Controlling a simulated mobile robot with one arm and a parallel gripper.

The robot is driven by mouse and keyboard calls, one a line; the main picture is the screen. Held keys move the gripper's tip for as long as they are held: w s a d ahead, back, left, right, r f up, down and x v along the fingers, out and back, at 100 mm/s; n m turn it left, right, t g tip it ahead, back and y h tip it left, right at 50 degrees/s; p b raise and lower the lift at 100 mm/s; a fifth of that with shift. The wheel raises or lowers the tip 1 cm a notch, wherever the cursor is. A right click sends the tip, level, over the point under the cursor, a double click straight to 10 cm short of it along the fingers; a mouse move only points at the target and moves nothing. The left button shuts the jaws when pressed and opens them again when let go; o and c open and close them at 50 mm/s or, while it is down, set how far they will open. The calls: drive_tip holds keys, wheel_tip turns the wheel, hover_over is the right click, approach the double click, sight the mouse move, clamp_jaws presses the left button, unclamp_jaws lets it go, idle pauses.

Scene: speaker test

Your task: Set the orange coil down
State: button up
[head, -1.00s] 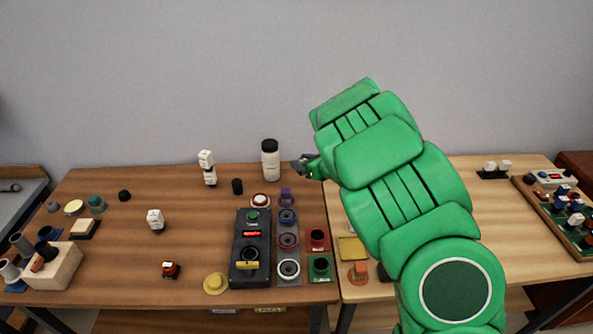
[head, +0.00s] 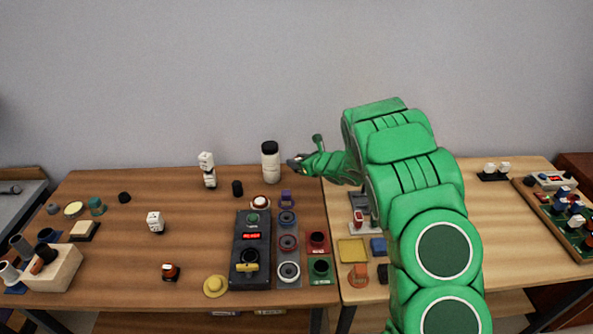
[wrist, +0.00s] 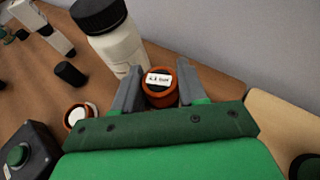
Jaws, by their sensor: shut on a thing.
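The orange coil (wrist: 160,97) is a short round orange-brown piece with a dark top and a white label, its print too small to read. In the wrist view it sits between the two grey fingers of my gripper (wrist: 159,74), which is shut on it. In the head view my gripper (head: 297,163) is over the back of the brown table, right of the white bottle with a black cap (head: 270,163). The coil is hard to make out there. I cannot tell how high it is above the table.
The bottle stands close to my left finger in the wrist view. A black cylinder (head: 237,188), a white-topped round piece (head: 260,202) and a purple piece (head: 286,197) stand nearby. A black panel (head: 240,270) lies in front.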

sight(296, 178)
drive_tip(key=shift+w+a+f, duration=0.1)
drive_tip(key=shift+w+f, duration=0.55)
drive_tip(key=shift+f, duration=0.25)
drive_tip(key=shift+w+a+f, duration=0.1)
drive_tip(key=shift+w+f, duration=0.55)
drive_tip(key=shift+f, duration=1.6)
drive_tip(key=shift+f, duration=0.1)
drive_tip(key=o, duration=1.1)
drive_tip(key=shift+v, duration=2.8)
